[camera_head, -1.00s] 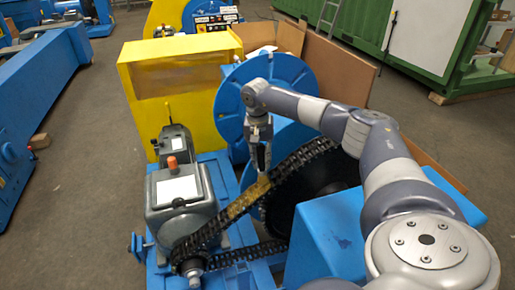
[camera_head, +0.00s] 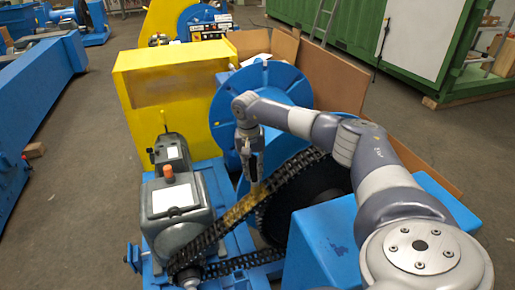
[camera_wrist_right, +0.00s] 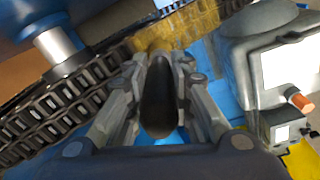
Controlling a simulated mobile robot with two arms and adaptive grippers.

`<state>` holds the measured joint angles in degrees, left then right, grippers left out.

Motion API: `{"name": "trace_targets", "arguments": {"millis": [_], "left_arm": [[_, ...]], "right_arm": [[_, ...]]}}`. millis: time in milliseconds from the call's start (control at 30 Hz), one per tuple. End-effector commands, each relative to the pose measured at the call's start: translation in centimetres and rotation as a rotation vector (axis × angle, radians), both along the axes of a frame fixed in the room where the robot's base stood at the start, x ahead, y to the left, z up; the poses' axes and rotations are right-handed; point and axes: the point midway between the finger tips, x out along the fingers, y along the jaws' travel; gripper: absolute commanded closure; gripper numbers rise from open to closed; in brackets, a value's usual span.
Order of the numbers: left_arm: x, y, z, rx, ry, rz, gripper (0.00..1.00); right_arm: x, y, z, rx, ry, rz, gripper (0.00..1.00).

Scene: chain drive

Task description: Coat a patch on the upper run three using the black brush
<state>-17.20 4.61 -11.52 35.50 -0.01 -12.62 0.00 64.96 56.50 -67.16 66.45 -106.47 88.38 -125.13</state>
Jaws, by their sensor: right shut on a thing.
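The black chain's upper run (camera_head: 290,172) slopes from the small sprocket at the lower left up to the large wheel at the right. A yellow-brown coated patch (camera_head: 238,210) covers its middle, and the patch also shows in the wrist view (camera_wrist_right: 195,22). My right gripper (camera_head: 255,168) is above the upper end of this patch, pointing down. It is shut on the black brush (camera_wrist_right: 158,100), whose dark handle lies between the fingers. The brush tip is at the yellow part of the chain; exact contact is hard to tell. My left gripper is not in view.
A grey gearbox motor (camera_head: 178,205) with an orange cap stands left of the chain. The lower chain run (camera_head: 245,262) passes below. A yellow cabinet (camera_head: 170,100), a blue flanged wheel (camera_head: 232,95) and a blue guard box (camera_head: 325,245) surround the drive.

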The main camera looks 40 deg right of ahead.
Motion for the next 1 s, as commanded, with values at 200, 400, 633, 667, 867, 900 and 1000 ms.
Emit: {"name": "trace_targets", "arguments": {"millis": [200, 400, 633, 667, 867, 900, 1000], "left_arm": [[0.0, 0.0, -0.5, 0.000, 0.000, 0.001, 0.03], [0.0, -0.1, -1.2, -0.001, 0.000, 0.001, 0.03], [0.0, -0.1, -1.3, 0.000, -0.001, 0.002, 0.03], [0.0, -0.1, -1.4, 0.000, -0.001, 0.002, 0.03], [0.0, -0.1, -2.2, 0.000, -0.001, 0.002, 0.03], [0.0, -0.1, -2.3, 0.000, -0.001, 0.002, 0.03], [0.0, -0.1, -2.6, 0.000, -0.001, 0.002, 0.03]], "right_arm": [[0.4, 0.8, -0.9, 0.000, 0.000, 0.001, 1.00], [1.0, 2.0, -2.0, 0.000, 0.000, 0.000, 1.00], [1.2, 2.5, -2.4, -0.001, 0.001, -0.001, 1.00], [1.2, 2.6, -2.5, -0.001, 0.001, 0.000, 1.00], [1.8, 3.7, -3.6, -0.001, 0.001, 0.000, 1.00], [1.9, 4.0, -3.8, -0.001, 0.001, 0.001, 1.00], [2.2, 4.6, -4.2, -0.001, 0.001, 0.000, 1.00]]}}
